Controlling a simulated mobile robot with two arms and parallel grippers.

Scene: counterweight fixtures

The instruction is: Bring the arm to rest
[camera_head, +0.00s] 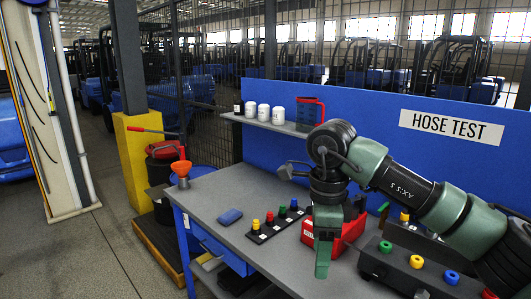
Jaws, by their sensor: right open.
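My right arm, green and black, comes in from the right in the head view, bends high over the workbench (215,195) and points down. My right gripper (322,268) hangs at its end above the bench, in front of a red case (352,232). It is seen nearly edge-on, open, with nothing visible between its fingers. The gripper and wrist cover part of the red case. I cannot tell the exact height of the fingertips above the bench. My left gripper is not in view.
A dark strip with several coloured caps (270,217) lies left of the gripper. A dark box (400,265) with coloured caps stands to its right. A blue pad (230,216) and orange funnel (182,170) are farther left. A shelf (270,125) and blue panel (375,117) stand behind.

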